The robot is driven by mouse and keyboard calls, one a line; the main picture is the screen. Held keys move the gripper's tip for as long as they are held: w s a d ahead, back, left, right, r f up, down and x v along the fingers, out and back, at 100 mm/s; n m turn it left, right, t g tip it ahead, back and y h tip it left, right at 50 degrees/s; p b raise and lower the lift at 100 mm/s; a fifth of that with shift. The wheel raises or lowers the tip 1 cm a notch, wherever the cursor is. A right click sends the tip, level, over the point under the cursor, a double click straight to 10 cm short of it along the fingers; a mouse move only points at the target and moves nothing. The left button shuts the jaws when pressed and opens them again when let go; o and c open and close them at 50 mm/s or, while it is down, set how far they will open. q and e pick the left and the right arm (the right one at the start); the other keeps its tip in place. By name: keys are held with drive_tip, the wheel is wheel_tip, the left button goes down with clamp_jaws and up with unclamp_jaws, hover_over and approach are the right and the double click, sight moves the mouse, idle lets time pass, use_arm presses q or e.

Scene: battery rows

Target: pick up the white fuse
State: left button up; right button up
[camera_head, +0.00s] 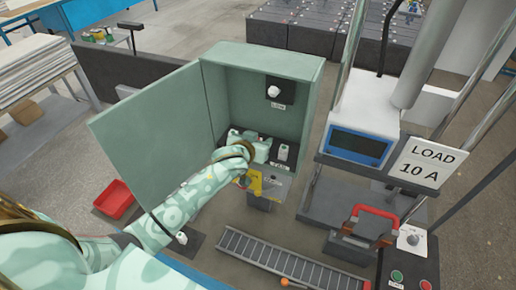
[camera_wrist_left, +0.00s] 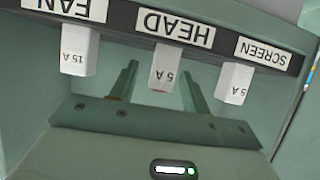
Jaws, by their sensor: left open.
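Three white fuses sit in a row on a dark labelled strip in the left wrist view: a 15 A one (camera_wrist_left: 79,52) at FAN, a 5 A one (camera_wrist_left: 166,68) at HEAD, and a 5 A one (camera_wrist_left: 235,83) at SCREEN. The labels appear upside down. My left gripper (camera_wrist_left: 160,74) is open, its fingers on either side of the HEAD fuse in the picture; I see no contact. In the head view my left gripper (camera_head: 262,150) is inside the open green cabinet (camera_head: 300,70), beside a white fuse (camera_head: 283,152). My right gripper is out of view.
The cabinet door (camera_head: 150,125) stands open on the left. A white knob (camera_head: 273,91) is on the back wall. A red tray (camera_head: 115,200) lies on the floor.

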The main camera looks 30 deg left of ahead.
use_arm(q)
drive_tip(key=shift+s, duration=0.15)
drive_tip(key=shift+c, duration=1.2)
clamp_jaws()
drive_tip(key=shift+r, duration=0.2)
